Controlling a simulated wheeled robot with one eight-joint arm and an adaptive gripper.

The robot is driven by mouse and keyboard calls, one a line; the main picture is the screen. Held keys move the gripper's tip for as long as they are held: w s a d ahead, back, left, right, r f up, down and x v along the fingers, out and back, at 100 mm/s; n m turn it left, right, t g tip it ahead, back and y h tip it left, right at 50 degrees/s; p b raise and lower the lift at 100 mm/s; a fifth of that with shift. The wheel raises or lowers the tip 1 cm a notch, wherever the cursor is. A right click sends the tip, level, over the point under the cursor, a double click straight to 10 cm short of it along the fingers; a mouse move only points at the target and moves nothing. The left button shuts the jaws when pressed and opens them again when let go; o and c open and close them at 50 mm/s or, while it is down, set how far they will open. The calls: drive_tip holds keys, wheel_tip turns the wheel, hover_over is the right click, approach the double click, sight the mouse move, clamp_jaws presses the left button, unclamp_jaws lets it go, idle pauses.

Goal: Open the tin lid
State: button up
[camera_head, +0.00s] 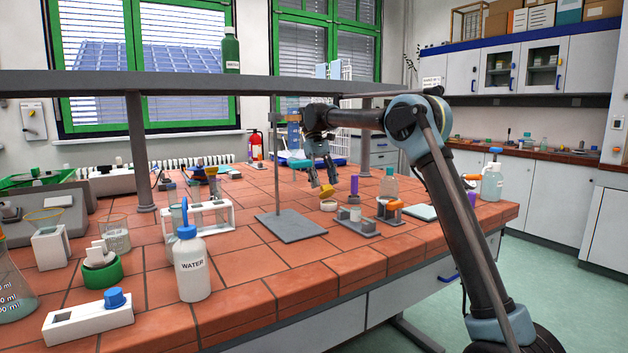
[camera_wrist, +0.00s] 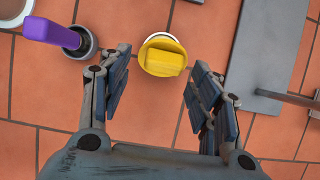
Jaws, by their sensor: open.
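The tin has a yellow lid (camera_wrist: 163,55) with a raised grip bar, seated on a white round body. In the head view the yellow lid (camera_head: 327,191) shows on the white tin body (camera_head: 328,205), standing on the tiled bench. My gripper (camera_wrist: 157,88) is open and empty, pointing down. In the wrist view the tin lies between the finger lines, slightly beyond the tips. In the head view my gripper (camera_head: 323,183) hangs close above the tin. I cannot tell the exact gap.
A grey stand plate (camera_wrist: 268,45) with a rod lies right of the tin in the wrist view. A purple-handled object (camera_wrist: 50,32) stands to the left. A grey holder (camera_head: 354,224) and a white water bottle (camera_head: 191,267) stand on the bench.

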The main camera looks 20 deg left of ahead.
drive_tip(key=w+a, duration=0.7)
drive_tip(key=a, duration=0.2)
drive_tip(key=shift+w, duration=0.35)
idle(0.4)
idle(0.4)
